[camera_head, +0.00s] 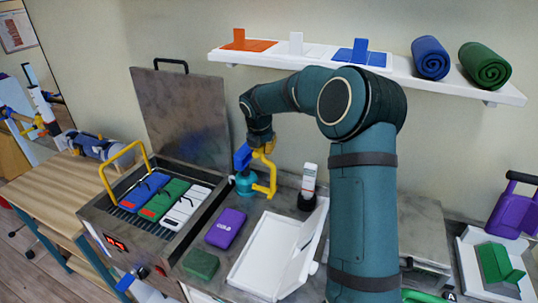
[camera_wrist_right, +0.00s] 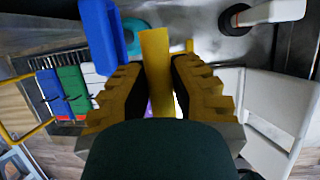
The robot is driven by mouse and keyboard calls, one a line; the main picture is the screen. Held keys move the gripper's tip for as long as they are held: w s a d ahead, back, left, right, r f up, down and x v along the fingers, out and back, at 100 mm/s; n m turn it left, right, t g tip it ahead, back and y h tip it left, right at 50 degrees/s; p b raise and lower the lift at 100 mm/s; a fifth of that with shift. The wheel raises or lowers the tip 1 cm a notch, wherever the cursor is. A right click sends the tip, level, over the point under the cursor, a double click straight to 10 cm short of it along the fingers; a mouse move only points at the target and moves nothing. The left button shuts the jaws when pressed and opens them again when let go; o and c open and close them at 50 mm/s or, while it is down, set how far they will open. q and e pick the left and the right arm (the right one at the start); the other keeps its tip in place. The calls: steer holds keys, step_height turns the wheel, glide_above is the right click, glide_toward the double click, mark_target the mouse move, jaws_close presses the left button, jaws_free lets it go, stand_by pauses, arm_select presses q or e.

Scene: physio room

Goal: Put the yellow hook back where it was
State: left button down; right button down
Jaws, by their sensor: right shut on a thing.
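The yellow hook (camera_head: 272,178) hangs from my right gripper (camera_head: 262,152) in the head view, above the grey worktop behind the purple box. In the right wrist view, my right gripper (camera_wrist_right: 160,85) is shut on a flat yellow bar of the hook (camera_wrist_right: 155,45), which stands between the ridged fingers. A blue block (camera_head: 242,157) is close beside the hook's left side. It also shows in the wrist view (camera_wrist_right: 102,35); I cannot tell whether it touches the hook. A teal pot (camera_head: 245,186) stands just left of the hook's lower end. My left gripper is not in view.
A purple box (camera_head: 225,228), a white open case (camera_head: 250,262) and a white bottle (camera_head: 309,178) are close by. A wall shelf (camera_head: 410,78) hangs above.

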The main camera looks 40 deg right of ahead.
steer(key=d, duration=0.1)
steer(key=w+d, duration=0.1)
steer(key=d, duration=0.1)
steer(key=w+d, duration=0.1)
steer(key=shift+w+d, duration=0.15)
steer(key=shift+d, duration=0.1)
steer(key=shift+f, duration=0.5)
step_height(320, 180, down, 6)
steer(key=shift+d, duration=0.15)
steer(key=c, duration=1)
jaws_free()
steer(key=shift+w+f, duration=0.1)
steer(key=shift+f, duration=0.05)
steer(key=shift+v, duration=3.95)
